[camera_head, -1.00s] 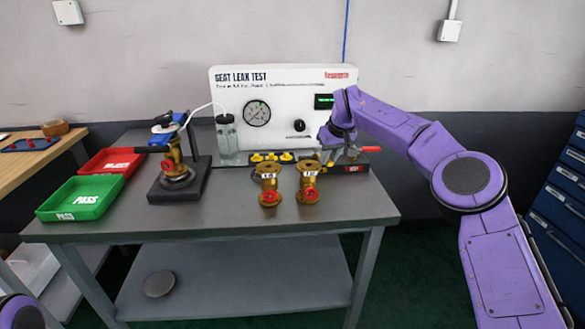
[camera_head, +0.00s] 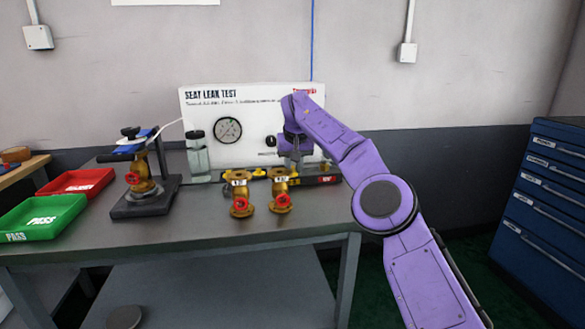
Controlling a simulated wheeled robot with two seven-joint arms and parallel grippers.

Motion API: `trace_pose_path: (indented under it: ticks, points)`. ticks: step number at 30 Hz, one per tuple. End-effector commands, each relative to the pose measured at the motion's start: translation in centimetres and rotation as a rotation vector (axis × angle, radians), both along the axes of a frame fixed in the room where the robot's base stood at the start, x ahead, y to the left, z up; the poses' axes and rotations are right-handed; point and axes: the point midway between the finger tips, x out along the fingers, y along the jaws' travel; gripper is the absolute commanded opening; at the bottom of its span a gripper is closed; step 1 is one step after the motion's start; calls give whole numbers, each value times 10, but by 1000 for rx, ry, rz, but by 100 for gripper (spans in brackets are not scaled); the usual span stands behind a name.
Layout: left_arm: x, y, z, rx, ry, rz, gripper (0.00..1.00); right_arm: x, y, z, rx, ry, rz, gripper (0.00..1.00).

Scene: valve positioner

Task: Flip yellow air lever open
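The seat leak test panel (camera_head: 240,115) stands at the back of the grey table. A dark strip runs along its foot, with small yellow pieces (camera_head: 258,173) on it. I cannot tell whether one of these is the yellow air lever, and part of the strip is hidden by my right gripper. My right gripper (camera_head: 295,163) points down in front of the panel's right part, close above the strip. Its fingers are small and partly covered by the purple wrist, so I cannot tell whether they touch anything. My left gripper is out of view.
Two brass valves with red handwheels (camera_head: 240,203) (camera_head: 281,203) stand in front of the strip. A clamp fixture (camera_head: 145,200) holding a brass valve is left of them. The red tray (camera_head: 78,181) and green tray (camera_head: 40,218) lie at far left. The table's front right is clear.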

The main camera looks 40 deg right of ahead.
Motion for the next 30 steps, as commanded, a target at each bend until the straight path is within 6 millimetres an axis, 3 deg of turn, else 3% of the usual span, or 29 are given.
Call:
trace_pose_path:
  ticks: [3,4,6,14,17,24,30]
  points:
    - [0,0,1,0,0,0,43,0,-2,3,-3,-8,-4,0]
    - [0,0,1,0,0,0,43,0,-2,3,-3,-8,-4,32]
    - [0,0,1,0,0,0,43,0,-2,3,-2,-8,-3,49]
    - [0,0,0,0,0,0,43,0,-1,3,-1,-6,-1,49]
    - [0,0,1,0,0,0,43,-3,1,11,0,-7,0,49]
    - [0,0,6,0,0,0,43,-22,10,65,-2,-10,-1,49]
    - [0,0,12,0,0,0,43,-34,15,95,-2,-6,-2,49]
